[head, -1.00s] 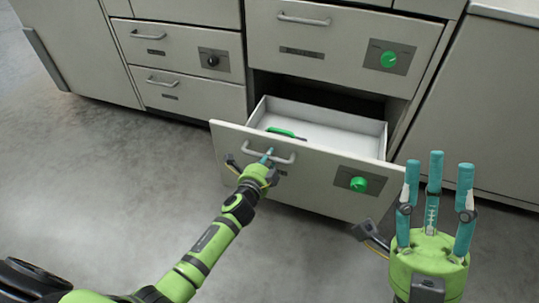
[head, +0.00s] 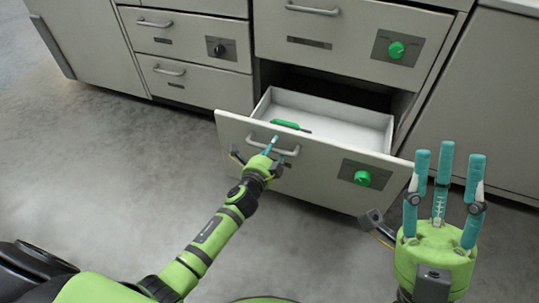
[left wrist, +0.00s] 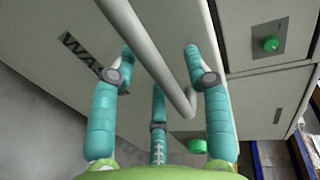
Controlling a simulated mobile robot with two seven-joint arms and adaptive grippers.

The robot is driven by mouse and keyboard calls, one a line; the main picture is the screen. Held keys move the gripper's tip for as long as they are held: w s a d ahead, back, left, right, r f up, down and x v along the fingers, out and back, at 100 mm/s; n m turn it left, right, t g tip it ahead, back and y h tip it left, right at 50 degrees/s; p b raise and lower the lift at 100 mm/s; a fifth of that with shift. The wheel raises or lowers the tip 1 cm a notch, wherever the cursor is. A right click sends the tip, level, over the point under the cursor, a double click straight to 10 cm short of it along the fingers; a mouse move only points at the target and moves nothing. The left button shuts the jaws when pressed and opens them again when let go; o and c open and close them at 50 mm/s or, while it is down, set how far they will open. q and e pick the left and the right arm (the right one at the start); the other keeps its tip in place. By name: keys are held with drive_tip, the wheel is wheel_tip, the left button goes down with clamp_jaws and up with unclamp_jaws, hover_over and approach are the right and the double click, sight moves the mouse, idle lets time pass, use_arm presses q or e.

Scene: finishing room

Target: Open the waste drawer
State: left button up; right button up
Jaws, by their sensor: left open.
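The waste drawer (head: 323,185) is pulled well out of the lower right of the cabinet, and its white inside shows. Its bar handle (head: 272,147) is on the front's left part. My left gripper (head: 272,148) is at this handle. In the left wrist view, the handle (left wrist: 160,62) runs between the spread teal fingers of the left gripper (left wrist: 160,75), which are open. A dark label starting "WA" (left wrist: 82,58) shows on the drawer front. My right gripper (head: 444,185) is at the right, fingers up, apart and empty, away from the drawer.
A green object (head: 289,125) lies inside the drawer at its left. A green knob (head: 362,178) is on the drawer front. A shut drawer (head: 350,38) with a green knob (head: 397,49) is above. Shut drawers are to the left. The grey floor (head: 110,180) before the cabinet is clear.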

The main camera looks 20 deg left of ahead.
use_arm(q)
drive_tip(key=v, duration=1.1)
drive_tip(key=shift+s, duration=0.4)
